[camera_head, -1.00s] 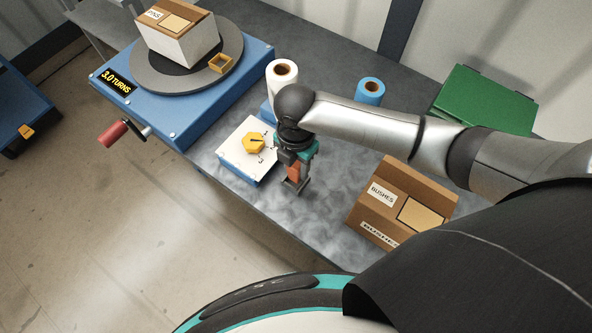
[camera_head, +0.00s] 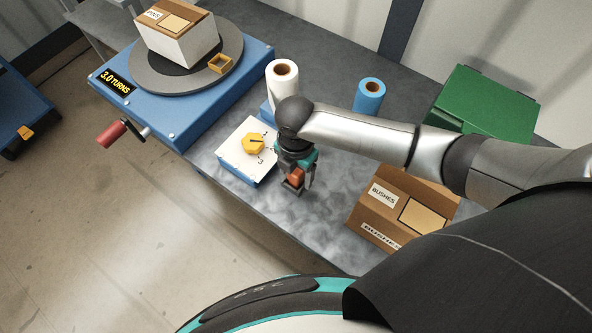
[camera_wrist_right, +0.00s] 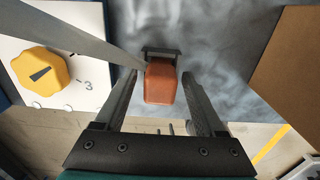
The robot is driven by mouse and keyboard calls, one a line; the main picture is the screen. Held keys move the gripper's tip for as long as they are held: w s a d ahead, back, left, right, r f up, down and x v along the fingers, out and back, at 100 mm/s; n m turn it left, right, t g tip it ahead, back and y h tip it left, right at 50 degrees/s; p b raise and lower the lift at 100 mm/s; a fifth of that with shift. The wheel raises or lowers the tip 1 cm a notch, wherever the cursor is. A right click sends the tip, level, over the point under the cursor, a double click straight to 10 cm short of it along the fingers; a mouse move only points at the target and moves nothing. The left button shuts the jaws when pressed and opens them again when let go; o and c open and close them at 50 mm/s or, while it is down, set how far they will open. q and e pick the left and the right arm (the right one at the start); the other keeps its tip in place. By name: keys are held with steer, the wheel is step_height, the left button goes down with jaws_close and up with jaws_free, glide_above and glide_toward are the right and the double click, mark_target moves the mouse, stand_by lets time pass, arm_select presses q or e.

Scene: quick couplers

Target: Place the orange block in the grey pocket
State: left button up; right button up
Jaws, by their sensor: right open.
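The orange block (camera_head: 296,176) is at the lower end of my right arm. In the right wrist view the orange block (camera_wrist_right: 160,82) stands between my fingers, with gaps on both sides. My right gripper (camera_head: 297,184) is open around it; it also shows in the right wrist view (camera_wrist_right: 164,90). A dark grey frame, apparently the grey pocket (camera_wrist_right: 160,51), shows just behind the block. The block hides most of it, so I cannot tell how deep the block sits. My left gripper is not in view.
A white-topped box with a yellow knob (camera_head: 253,144) stands close left of the gripper. A cardboard bushes box (camera_head: 370,222) is to the right. White (camera_head: 283,88) and blue (camera_head: 368,96) rolls stand behind. A long grey bar (camera_wrist_right: 75,35) crosses the wrist view's upper left.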

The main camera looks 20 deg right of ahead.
mark_target(296, 170)
step_height(296, 170, up, 12)
steer(key=p, duration=0.2)
steer(key=shift+r+p, duration=0.15)
steer(key=shift+p, duration=0.15)
stand_by(0.6)
